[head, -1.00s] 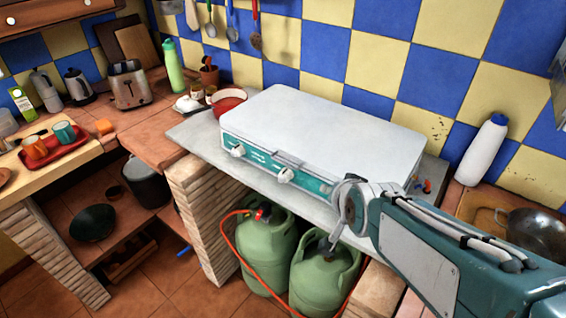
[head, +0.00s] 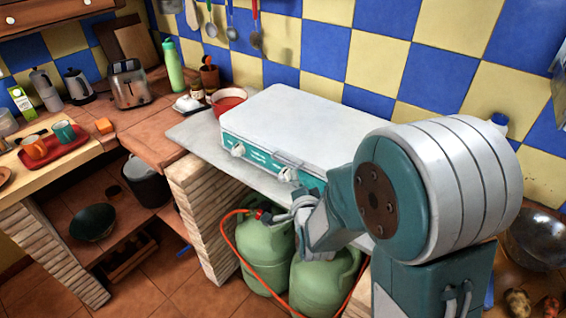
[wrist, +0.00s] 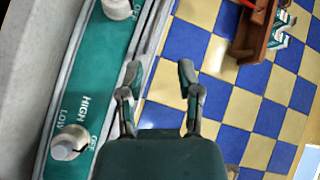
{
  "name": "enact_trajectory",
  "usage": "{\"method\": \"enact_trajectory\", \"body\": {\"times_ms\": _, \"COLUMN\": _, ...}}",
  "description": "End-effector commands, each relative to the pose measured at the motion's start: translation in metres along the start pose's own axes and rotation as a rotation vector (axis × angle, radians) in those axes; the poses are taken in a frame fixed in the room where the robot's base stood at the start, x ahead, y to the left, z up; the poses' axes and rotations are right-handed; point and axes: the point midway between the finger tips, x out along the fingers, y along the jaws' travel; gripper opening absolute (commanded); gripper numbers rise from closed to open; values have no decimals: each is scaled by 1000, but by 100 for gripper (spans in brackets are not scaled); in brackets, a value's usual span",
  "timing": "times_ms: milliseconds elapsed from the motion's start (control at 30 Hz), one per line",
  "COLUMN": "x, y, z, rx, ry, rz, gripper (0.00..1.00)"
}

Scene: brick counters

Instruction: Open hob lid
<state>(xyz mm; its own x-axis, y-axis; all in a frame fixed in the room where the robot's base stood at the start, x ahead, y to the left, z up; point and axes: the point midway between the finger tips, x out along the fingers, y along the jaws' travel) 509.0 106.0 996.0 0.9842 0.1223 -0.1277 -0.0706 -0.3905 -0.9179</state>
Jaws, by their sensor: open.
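The hob (head: 262,160) stands on the grey counter slab with its white lid (head: 315,120) lying flat and closed. My gripper (head: 298,203) is at the hob's front, near the right knob, partly hidden by my arm. In the wrist view my gripper (wrist: 160,75) is open with nothing between its fingers. The teal panel (wrist: 92,85) with two knobs lies left of the fingers; the left fingertip overlaps its edge in the picture, and contact cannot be told.
Green gas bottles (head: 265,250) with an orange hose stand below the counter. A red bowl (head: 228,100) sits left of the hob, and a toaster (head: 128,85) is further left. A tiled wall (head: 375,65) rises behind. A pan (head: 538,238) is at the right.

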Motion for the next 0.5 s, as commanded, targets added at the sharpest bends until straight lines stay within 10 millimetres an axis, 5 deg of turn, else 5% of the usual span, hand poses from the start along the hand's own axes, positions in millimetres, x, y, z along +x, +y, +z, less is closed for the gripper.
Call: {"method": "enact_trajectory", "body": {"times_ms": 500, "x": -4, "y": 26, "z": 34, "rx": 249, "ry": 57, "rz": -241, "gripper": 46}}
